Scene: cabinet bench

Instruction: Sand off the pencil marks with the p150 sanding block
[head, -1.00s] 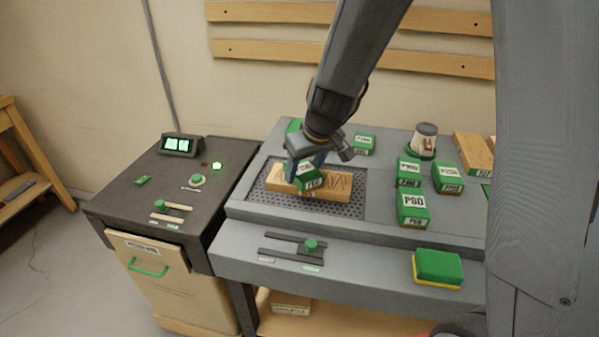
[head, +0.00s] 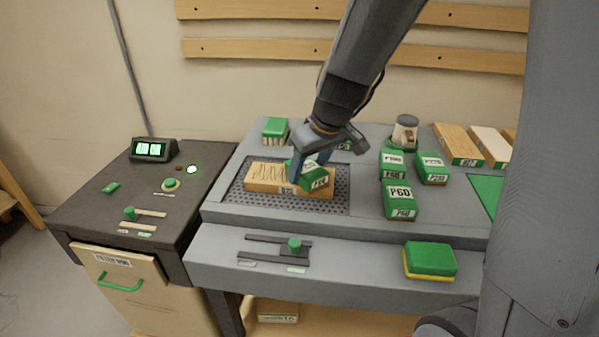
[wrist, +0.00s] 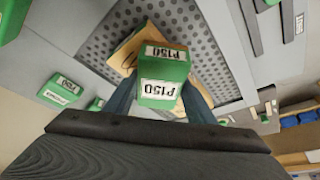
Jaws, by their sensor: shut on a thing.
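My gripper (head: 307,165) is shut on a green sanding block (head: 316,177), labelled P150 in the wrist view (wrist: 163,80). The block is tilted and sits at the right part of a wooden board (head: 262,176); I cannot tell whether it touches the wood. The board lies on a perforated grey grid (head: 235,200) in the bench top. Dark zigzag pencil marks (head: 270,171) show on the board's left part in the head view. The block and gripper hide its right part. In the wrist view the board (wrist: 128,52) is mostly covered by the block.
Several green blocks, including one labelled P60 (head: 400,198), stand right of the grid. A green and yellow sponge (head: 430,260) lies on the front ledge beside a slider (head: 294,244). A dark cabinet (head: 140,190) with a lit display (head: 150,149) stands left.

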